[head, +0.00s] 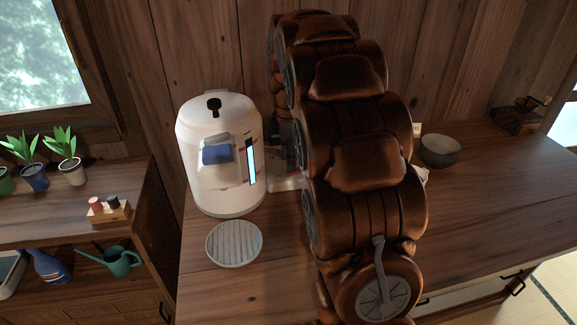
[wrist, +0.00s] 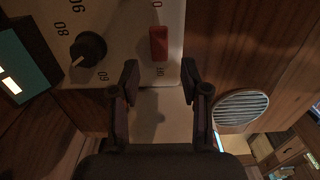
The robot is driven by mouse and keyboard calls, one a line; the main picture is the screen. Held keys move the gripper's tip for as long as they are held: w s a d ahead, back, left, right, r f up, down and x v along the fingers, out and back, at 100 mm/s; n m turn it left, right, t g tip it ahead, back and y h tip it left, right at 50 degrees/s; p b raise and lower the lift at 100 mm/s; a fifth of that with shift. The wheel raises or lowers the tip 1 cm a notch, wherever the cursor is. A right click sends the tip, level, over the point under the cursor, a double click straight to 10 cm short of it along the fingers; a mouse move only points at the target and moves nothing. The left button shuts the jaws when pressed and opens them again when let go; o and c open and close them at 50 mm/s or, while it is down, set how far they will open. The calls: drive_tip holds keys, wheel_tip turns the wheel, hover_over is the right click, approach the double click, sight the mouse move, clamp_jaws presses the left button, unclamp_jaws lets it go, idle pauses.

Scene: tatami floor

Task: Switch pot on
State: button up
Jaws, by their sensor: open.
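The white pot (head: 220,120) stands on the wooden counter left of my arm in the head view. It has a black top knob, a blue-grey part on its front and a glowing blue vertical strip. My gripper (wrist: 158,72) is open and empty. Its fingers point toward the panel, with the switch ahead between them, apparently apart from it. My arm hides the gripper and panel in the head view.
A round slatted tray (head: 233,243) lies in front of the pot; it also shows in the wrist view (wrist: 241,107). A grey bowl (head: 440,150) sits on the counter right of my arm. A shelf with plants (head: 66,160) stands left. The right counter is mostly clear.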

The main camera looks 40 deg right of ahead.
drive_tip(key=shift+f, duration=1.45)
clamp_jaws()
